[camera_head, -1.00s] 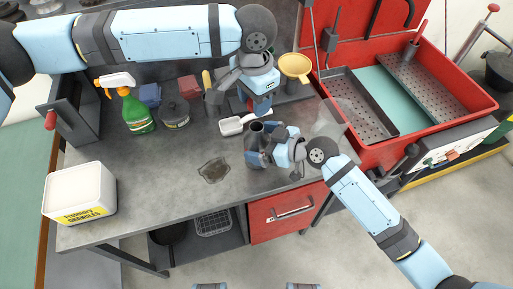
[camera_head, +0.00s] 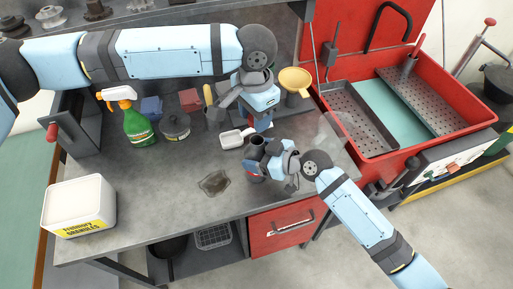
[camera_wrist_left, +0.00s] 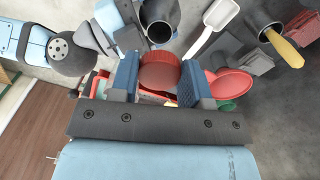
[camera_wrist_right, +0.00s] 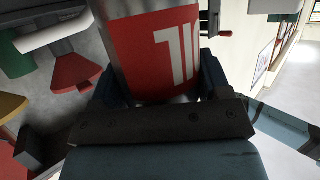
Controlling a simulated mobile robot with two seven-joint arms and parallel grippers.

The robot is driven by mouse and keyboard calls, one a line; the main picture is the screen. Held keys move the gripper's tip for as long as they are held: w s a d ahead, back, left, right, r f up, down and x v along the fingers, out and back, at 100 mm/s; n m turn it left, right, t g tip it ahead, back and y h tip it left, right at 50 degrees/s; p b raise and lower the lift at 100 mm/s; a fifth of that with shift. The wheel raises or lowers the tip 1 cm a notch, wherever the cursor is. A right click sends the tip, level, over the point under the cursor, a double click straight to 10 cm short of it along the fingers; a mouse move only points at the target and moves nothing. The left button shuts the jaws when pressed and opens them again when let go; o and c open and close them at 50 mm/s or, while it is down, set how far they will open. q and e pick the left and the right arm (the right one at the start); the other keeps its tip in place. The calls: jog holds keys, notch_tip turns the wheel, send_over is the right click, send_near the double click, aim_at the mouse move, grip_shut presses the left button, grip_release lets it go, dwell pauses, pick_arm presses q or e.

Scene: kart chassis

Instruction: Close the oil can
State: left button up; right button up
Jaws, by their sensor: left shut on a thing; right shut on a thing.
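The oil can stands upright on the workbench, its dark open mouth (camera_head: 257,141) facing up. In the right wrist view its red side with white lettering (camera_wrist_right: 168,45) fills the space between the fingers. My right gripper (camera_head: 262,160) is shut on the can's body. My left gripper (camera_head: 262,122) is shut on a round red cap (camera_wrist_left: 160,72), held above the bench beyond the can in the head view. The cap is apart from the can. In the left wrist view the open can mouth (camera_wrist_left: 159,31) lies just past the cap.
A white scoop (camera_head: 232,139) lies close to the can. A yellow funnel (camera_head: 295,80) stands behind my left gripper. A dark spill (camera_head: 214,183) marks the bench. A green spray bottle (camera_head: 137,127), dark tin (camera_head: 174,127) and white tub (camera_head: 79,203) stand left. A red parts washer (camera_head: 440,125) stands right.

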pick_arm(q)
send_over(254, 140)
jog(key=s, duration=0.2)
jog(key=shift+w+d+f, duration=0.1)
jog(key=shift+f, duration=1.05)
jog(key=shift+w+f, duration=0.1)
jog(key=shift+f, duration=1)
jog(key=shift+f, duration=0.9)
jog(key=shift+f, duration=0.25)
jog(key=shift+s+f, duration=0.1)
jog(key=shift+f, duration=0.3)
jog(key=shift+f, duration=0.35)
jog(key=shift+r, duration=0.2)
jog(key=shift+s+r, duration=0.25)
